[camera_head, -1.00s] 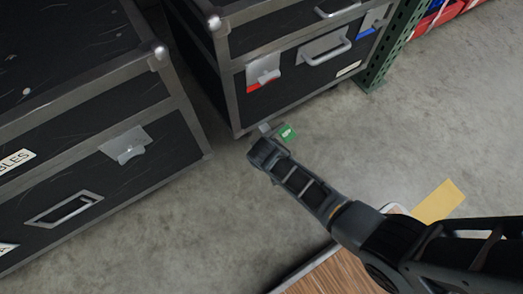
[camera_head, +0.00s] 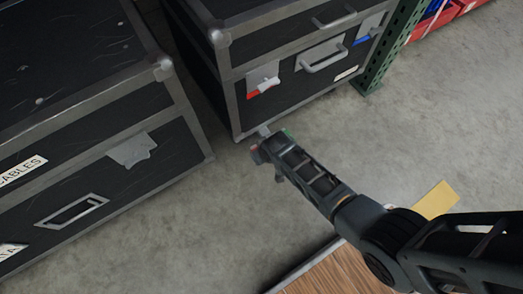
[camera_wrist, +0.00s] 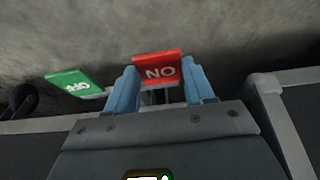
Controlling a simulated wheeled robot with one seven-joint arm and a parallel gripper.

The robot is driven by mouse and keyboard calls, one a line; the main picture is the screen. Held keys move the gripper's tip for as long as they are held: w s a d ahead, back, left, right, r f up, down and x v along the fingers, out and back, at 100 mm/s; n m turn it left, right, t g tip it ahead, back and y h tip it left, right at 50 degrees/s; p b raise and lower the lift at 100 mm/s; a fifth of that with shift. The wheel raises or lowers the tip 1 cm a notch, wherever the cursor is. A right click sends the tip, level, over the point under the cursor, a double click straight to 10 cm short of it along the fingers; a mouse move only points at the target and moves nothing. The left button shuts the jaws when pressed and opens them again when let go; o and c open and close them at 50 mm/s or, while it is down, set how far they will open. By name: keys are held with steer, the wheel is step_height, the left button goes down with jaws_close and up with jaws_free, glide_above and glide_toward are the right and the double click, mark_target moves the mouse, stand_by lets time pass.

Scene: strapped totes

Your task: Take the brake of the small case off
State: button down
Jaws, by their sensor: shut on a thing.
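The small case (camera_head: 300,88) is black with metal edges and stands at top centre in the head view. At its near lower corner is the caster brake. In the wrist view the brake has a red tab (camera_wrist: 158,68), its lettering reading as "NO", and a green tab (camera_wrist: 75,82) with "OFF" lettering to its left. My gripper (camera_head: 257,152) is low beside that corner in the head view. In the wrist view its two blue fingers (camera_wrist: 161,88) are shut on the red tab, one at each side. The green tab is mostly hidden in the head view.
A larger black case (camera_head: 95,130) stands at left, with a narrow gap between the cases. A green rack post (camera_head: 385,55) stands right of the small case. A wooden board (camera_head: 335,275) and a yellow floor patch (camera_head: 437,200) lie near my arm. Concrete floor is open at right.

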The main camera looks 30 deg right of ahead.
steer(key=shift+s+d+r+m+y, duration=0.1)
steer(key=shift+d+r+m+y, duration=0.15)
steer(key=shift+y, duration=0.4)
steer(key=shift+d+r+m+y, duration=0.1)
steer(key=shift+r+y, duration=0.25)
steer(key=shift+y, duration=0.3)
steer(key=shift+c, duration=2)
jaws_free()
steer(key=shift+p, duration=0.3)
steer(key=p+v, duration=0.4)
steer(key=v, duration=0.4)
